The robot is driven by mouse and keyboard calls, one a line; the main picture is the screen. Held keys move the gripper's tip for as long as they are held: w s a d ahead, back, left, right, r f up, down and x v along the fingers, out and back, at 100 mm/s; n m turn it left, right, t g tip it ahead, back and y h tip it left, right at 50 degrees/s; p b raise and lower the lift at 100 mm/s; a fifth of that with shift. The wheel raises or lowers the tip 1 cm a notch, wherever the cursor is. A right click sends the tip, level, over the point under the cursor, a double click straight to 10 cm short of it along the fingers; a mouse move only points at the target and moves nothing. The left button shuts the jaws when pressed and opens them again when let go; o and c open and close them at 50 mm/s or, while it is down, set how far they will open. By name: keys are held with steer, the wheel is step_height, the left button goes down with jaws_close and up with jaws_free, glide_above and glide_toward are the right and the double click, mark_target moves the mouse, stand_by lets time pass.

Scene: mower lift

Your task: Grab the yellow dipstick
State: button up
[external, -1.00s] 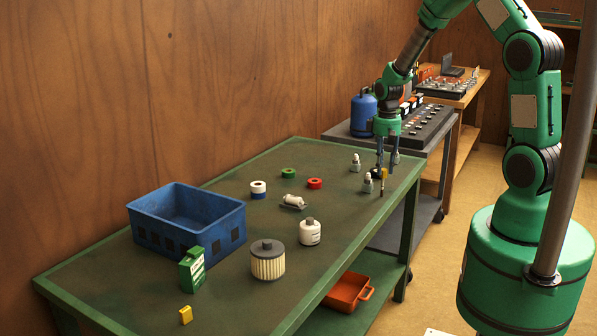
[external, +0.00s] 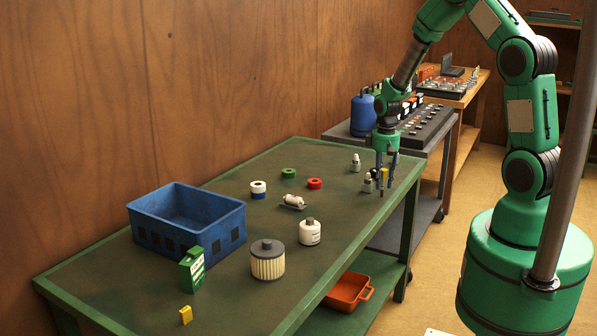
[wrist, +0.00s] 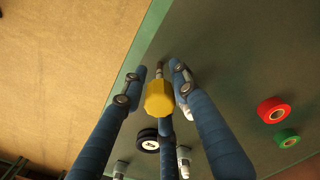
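The yellow dipstick (external: 384,174) stands near the right edge of the green table, its thin dark rod pointing down. In the wrist view, its faceted yellow head (wrist: 159,98) sits between the blue fingers of my gripper (wrist: 158,70). The fingers lie on both sides of the head and a gap shows between their tips, so the gripper is open. Another finger shows behind the head, and I cannot tell whether it touches it. In the external view, my gripper (external: 386,172) points down around the dipstick and partly hides it.
Red (external: 314,184) and green (external: 288,173) tape rolls lie to the left. A blue crate (external: 218,237) stands farther off. The table edge (wrist: 135,60) is close.

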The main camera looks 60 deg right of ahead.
mark_target(381, 196)
steer(key=shift+f, duration=1.55)
jaws_close()
